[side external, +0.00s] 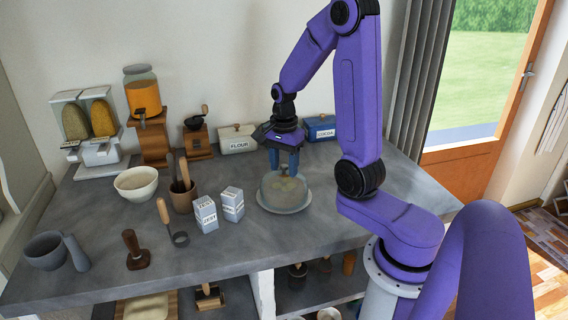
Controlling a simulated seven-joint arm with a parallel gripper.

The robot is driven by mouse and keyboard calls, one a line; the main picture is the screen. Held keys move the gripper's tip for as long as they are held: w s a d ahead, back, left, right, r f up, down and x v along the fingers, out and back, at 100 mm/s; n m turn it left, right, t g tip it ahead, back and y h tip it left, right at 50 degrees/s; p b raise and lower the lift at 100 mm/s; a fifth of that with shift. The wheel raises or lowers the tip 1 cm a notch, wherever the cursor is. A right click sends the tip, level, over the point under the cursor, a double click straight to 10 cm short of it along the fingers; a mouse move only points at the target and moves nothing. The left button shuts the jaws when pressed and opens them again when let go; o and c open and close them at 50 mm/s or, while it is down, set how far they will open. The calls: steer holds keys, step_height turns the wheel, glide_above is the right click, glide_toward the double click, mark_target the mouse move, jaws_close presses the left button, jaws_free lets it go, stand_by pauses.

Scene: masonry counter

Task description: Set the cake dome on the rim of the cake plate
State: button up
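The cake dome (283,191) is a grey, see-through cover with a small knob on top; pale yellowish shapes show through it. It is upright over the cake plate (262,206), a round light plate on the counter. Its lower edge appears at or very near the plate's rim; I cannot tell whether it touches all round. My gripper (284,172) points straight down above the dome, with its blue fingertips at either side of the knob. At this size I cannot tell whether the fingers press on the knob.
Two small labelled boxes (232,204) stand left of the plate on the counter (330,235). A flour box (238,139) and a blue box (321,128) stand behind. A utensil crock (183,196) and white bowl (136,183) are farther left. Counter right of the plate is clear.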

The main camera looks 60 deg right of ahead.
step_height(320, 180, up, 17)
steer(key=shift+r, duration=0.2)
stand_by(0.5)
stand_by(0.4)
steer(key=s+a+f+n, duration=0.2)
steer(key=a+f+n, duration=0.1)
steer(key=a+n, duration=0.45)
steer(key=s+a+f+n, duration=0.2)
steer(key=a+f+n, duration=0.1)
steer(key=a+n, duration=0.4)
steer(key=s+a+f+n, duration=0.2)
steer(key=s+f+n, duration=0.1)
steer(key=s+n, duration=0.4)
steer(key=s+a+f+n, duration=0.3)
steer(key=s+n, duration=0.5)
steer(key=n, duration=0.2)
